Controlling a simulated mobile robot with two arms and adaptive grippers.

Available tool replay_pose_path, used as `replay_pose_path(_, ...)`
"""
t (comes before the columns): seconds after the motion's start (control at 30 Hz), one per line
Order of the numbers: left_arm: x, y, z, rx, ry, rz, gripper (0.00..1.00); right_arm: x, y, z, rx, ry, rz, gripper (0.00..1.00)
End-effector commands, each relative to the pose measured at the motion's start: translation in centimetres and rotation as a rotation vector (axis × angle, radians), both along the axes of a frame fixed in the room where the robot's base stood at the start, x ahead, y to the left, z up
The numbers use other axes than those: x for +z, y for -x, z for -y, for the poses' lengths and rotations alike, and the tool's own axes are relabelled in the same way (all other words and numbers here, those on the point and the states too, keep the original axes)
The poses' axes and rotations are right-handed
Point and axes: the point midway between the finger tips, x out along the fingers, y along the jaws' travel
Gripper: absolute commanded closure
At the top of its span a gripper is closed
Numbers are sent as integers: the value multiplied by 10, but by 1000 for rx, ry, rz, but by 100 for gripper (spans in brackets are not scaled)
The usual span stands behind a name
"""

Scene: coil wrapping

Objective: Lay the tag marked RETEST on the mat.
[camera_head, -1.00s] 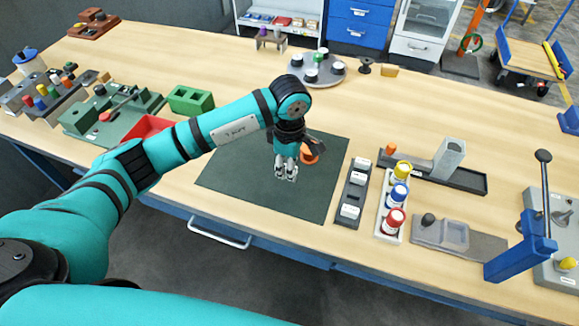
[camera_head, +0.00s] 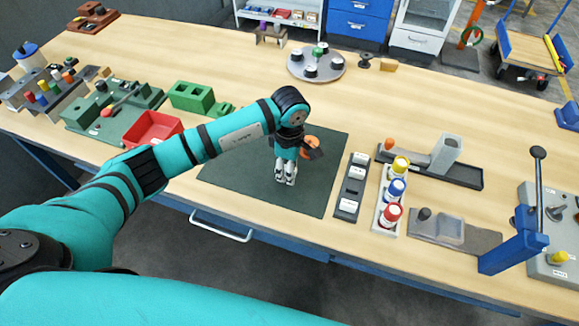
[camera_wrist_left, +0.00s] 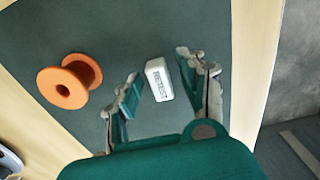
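The white tag marked RETEST (camera_wrist_left: 159,80) is between the two fingers of my left gripper (camera_wrist_left: 160,78) in the left wrist view, with a gap on both sides. It appears to lie on the dark green mat (camera_wrist_left: 120,28). In the head view my left gripper (camera_head: 286,172) points down over the mat (camera_head: 235,180), and the tag cannot be made out there. The gripper is open. My right gripper is in neither view.
An orange spool (camera_wrist_left: 68,81) is on the mat beside the gripper. Right of the mat stand a dark rack (camera_head: 352,188) with white tags and a tray of coloured-capped bottles (camera_head: 392,195). A red bin (camera_head: 153,128) is to the left. The mat's left part is clear.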

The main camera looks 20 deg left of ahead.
Motion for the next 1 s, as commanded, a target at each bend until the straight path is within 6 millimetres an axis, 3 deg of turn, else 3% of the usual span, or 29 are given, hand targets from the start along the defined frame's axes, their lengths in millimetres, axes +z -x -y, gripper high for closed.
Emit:
replay_pose_path(0.37,7,-1,0,0,1,3,57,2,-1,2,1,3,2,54)
replay_pose_path(0.8,94,-1,0,-1,1,5,57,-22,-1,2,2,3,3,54)
replay_pose_path(1.0,118,-1,0,0,0,1,57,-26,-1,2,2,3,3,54)
